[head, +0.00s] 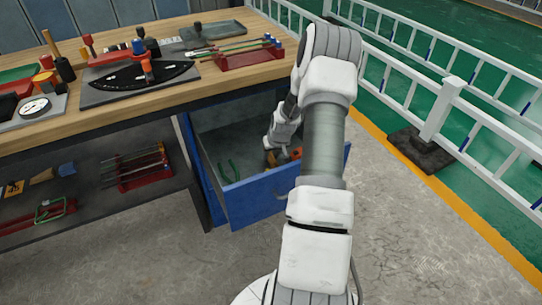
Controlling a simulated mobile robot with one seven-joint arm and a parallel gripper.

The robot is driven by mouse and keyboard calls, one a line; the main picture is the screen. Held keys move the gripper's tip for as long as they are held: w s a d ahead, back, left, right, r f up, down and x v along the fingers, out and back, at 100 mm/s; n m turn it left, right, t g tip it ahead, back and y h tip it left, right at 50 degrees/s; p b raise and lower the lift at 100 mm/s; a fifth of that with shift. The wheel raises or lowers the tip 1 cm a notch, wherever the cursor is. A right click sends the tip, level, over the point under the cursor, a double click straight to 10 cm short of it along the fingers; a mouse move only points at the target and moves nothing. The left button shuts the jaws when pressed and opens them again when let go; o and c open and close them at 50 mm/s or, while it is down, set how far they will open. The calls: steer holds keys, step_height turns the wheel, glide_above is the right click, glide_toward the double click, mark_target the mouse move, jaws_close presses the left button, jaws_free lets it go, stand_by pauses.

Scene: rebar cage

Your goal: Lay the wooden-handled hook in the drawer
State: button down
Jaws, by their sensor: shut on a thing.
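The blue drawer (255,200) stands pulled out under the workbench, with its grey inside showing. My gripper (282,150) is low inside the drawer, in its right half, and partly hidden by my own arm. It is shut on the wooden-handled hook (271,158), of which only a small orange-brown part shows at the fingers. The hook's metal end cannot be made out. I cannot tell whether the hook touches the drawer floor.
Green-handled pliers (229,172) lie in the left part of the drawer. The wooden workbench (200,85) above holds a black gauge plate (140,78) and a red rack (245,55). A lower shelf with tools is at the left. White railings (445,105) stand at the right.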

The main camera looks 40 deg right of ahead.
mark_target(276, 165)
steer(key=shift+f, duration=0.2)
steer(key=c, duration=0.6)
jaws_free()
steer(key=shift+r, duration=0.1)
steer(key=shift+r, duration=0.35)
steer(key=p+v, duration=0.3)
steer(key=v, duration=0.8)
steer(key=shift+s+r, duration=0.2)
steer(key=shift+r, duration=0.1)
steer(key=shift+a, duration=0.1)
